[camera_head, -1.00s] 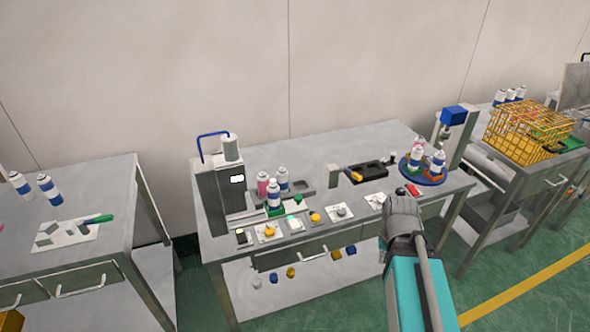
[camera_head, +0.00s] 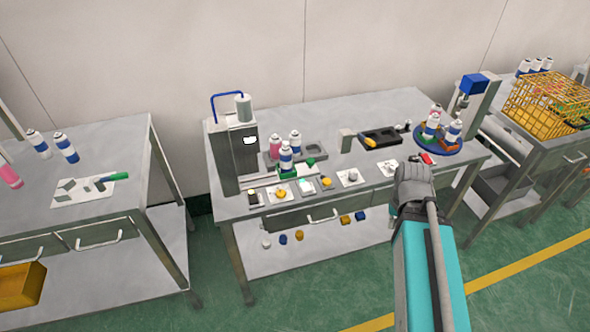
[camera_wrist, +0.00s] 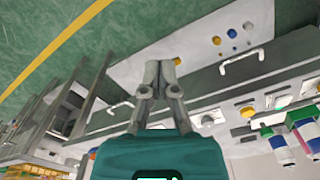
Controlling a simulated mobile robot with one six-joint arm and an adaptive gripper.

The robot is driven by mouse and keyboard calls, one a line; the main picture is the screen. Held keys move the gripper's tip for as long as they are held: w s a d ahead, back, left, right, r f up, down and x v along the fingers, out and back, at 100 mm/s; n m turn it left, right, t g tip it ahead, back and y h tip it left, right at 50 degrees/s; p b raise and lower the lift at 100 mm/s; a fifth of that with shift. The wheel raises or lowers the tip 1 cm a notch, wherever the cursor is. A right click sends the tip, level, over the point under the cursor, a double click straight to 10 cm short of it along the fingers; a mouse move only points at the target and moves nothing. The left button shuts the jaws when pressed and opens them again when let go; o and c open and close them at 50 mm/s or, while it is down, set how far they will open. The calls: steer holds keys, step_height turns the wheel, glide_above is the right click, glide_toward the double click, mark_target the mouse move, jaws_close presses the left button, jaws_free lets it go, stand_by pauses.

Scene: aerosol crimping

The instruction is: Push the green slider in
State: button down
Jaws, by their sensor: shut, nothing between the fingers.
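The green slider (camera_head: 288,174) appears as a green block under an upright white-and-blue can (camera_head: 286,158), beside the grey crimping machine (camera_head: 231,152) on the middle table. A small green knob (camera_head: 311,162) shows just right of it. In the wrist view, green parts (camera_wrist: 267,132) appear at the right edge, upside down, near the cans. My gripper (camera_wrist: 160,64) is shut and empty, its fingertips together. In the head view, my gripper (camera_head: 412,165) is at the table's front right edge, well right of the slider; its fingertips are not clear there.
Small pads with buttons and knobs (camera_head: 349,177) line the table's front edge. A black tray (camera_head: 381,136) and a blue turntable with cans (camera_head: 437,146) stand to the right. A drawer handle (camera_head: 322,218) sticks out in front. Green floor is free before the table.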

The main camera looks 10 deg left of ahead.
steer(key=c, duration=1.1)
jaws_free()
steer(key=shift+w, duration=0.1)
steer(key=o, duration=0.7)
steer(key=shift+t, duration=0.3)
steer(key=w+a, duration=0.1)
steer(key=w+a+r+p, duration=0.1)
steer(key=w, duration=0.1)
steer(key=shift+w+a+r, duration=0.1)
steer(key=shift+w+a, duration=0.15)
steer(key=shift+o, duration=0.5)
steer(key=w+a+r+n+t+p, duration=0.1)
steer(key=w+a+r+p, duration=0.1)
steer(key=w+a, duration=0.4)
steer(key=shift+w+a+r, duration=0.2)
steer(key=shift+w+a, duration=0.1)
steer(key=shift+w, duration=0.4)
steer(key=n+t+y+p, duration=0.1)
steer(key=n+t+p, duration=0.1)
steer(key=t+p, duration=0.15)
glide_toward(311, 160)
steer(key=w+v, duration=0.1)
steer(key=v, duration=0.4)
steer(key=shift+s+g, duration=0.1)
steer(key=shift+g, duration=0.25)
steer(key=shift+f, duration=0.2)
